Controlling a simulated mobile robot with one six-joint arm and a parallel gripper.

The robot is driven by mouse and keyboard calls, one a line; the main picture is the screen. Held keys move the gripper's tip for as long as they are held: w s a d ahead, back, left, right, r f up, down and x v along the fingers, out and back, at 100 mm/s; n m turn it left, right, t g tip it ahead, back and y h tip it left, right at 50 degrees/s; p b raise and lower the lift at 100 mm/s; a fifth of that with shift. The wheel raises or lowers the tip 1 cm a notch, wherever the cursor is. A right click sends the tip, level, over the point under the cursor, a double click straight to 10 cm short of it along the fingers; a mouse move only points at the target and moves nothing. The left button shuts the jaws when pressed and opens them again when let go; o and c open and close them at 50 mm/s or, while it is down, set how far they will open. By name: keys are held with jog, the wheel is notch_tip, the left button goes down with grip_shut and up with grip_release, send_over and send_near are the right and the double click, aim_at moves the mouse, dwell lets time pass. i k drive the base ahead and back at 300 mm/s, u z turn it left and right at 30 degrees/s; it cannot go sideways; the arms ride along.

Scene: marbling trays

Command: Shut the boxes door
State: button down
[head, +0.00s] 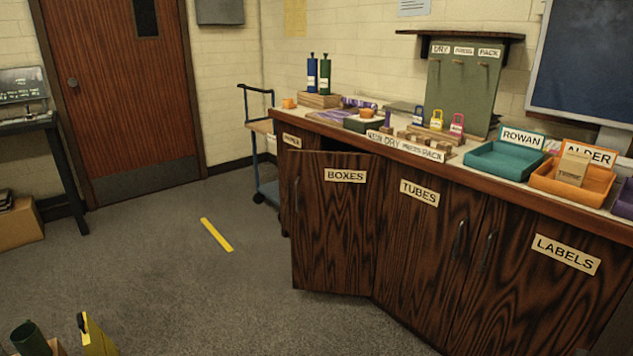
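The BOXES door (335,225) is a dark wood-grain cabinet door with a cream label. It stands ajar, swung out from the cabinet front, with its handle (296,194) on its left edge and its right edge against the TUBES door (425,250). A dark gap shows above its top edge, under the counter. What is inside the cupboard is hidden behind the door. The TUBES door and the LABELS door (550,285) look shut. My gripper is not in view.
The grey floor (180,290) before the door is clear except for a flat yellow strip (216,235). A blue-framed cart (265,150) stands beyond the cabinet's left end. Trays and tools cover the counter (470,165). A green cylinder (30,340) shows at bottom left.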

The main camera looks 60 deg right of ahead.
aim_at(335, 199)
jog(key=u, duration=0.15)
jog(key=k, duration=1.05)
jog(key=z, duration=1.8)
jog(key=i, duration=1.3)
jog(key=z, duration=0.05)
